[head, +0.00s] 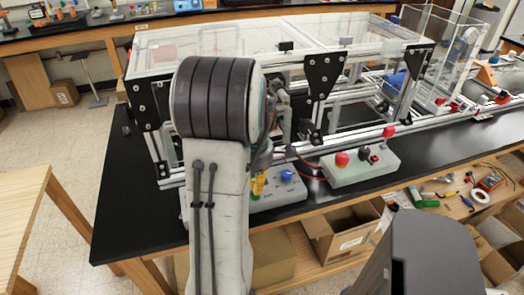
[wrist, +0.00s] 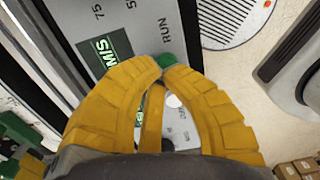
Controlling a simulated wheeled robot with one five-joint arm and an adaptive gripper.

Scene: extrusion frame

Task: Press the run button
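A grey panel (wrist: 185,15) fills the top middle of the wrist view, with the word RUN (wrist: 163,37) printed on it. Just below that word is a round green button (wrist: 165,61), partly hidden by my fingertips. My gripper (wrist: 163,70) has yellow ribbed fingers with their tips together, right at the button. I cannot tell whether they touch it. No object shows held between them. In the head view my gripper (head: 258,186) points down over a grey control box (head: 290,195), left of a blue button (head: 286,175). The green button is hidden there.
A second control box (head: 365,172) with a red button (head: 342,159) stands to the right. The extrusion frame (head: 322,75) with clear panels stands behind on the black bench. Tools (head: 465,200) lie at the right. A wooden table (head: 22,215) is at the left.

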